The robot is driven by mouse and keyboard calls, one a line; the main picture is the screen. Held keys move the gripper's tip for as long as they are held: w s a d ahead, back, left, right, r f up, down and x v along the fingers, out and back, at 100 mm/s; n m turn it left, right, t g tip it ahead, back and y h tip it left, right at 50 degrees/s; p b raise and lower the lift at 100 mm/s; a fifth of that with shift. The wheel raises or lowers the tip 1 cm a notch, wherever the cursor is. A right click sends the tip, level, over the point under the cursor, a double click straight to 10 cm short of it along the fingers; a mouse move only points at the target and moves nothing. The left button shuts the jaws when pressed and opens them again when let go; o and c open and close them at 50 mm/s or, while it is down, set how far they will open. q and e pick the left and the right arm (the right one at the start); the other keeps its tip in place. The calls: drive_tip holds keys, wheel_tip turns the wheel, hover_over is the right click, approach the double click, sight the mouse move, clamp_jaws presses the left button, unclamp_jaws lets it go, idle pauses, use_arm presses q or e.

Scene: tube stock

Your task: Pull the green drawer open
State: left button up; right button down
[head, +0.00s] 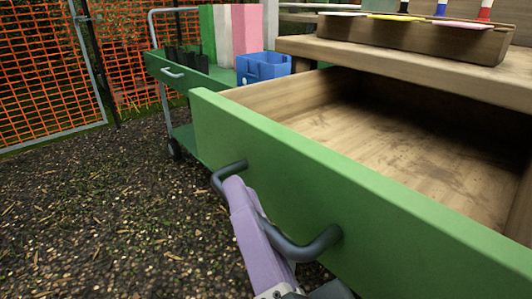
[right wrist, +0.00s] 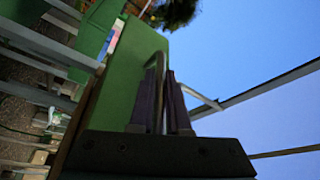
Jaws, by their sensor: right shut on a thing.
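The green drawer (head: 290,165) stands well out from the wooden bench in the head view, and its bare wooden inside shows. A dark bar handle (head: 318,243) is fixed on its front. My right gripper (head: 238,190), with purple fingers, is at the handle and shut on it. In the right wrist view, the two purple fingers of my right gripper (right wrist: 163,90) close on both sides of the handle (right wrist: 158,66), in front of the green drawer front (right wrist: 125,90). My left gripper is not in view.
The wooden bench top (head: 420,70) carries a wooden box (head: 400,35) with coloured items above the drawer. A green cart (head: 180,80) with a blue crate (head: 262,67) stands behind, at left. An orange mesh fence (head: 50,80) is farther back. The gravelly ground at left is clear.

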idle(0.3)
drive_tip(key=c, duration=0.9)
unclamp_jaws()
drive_tip(key=shift+p+v, duration=0.55)
drive_tip(key=shift+v, duration=4.5)
drive_tip(key=shift+w, duration=0.1)
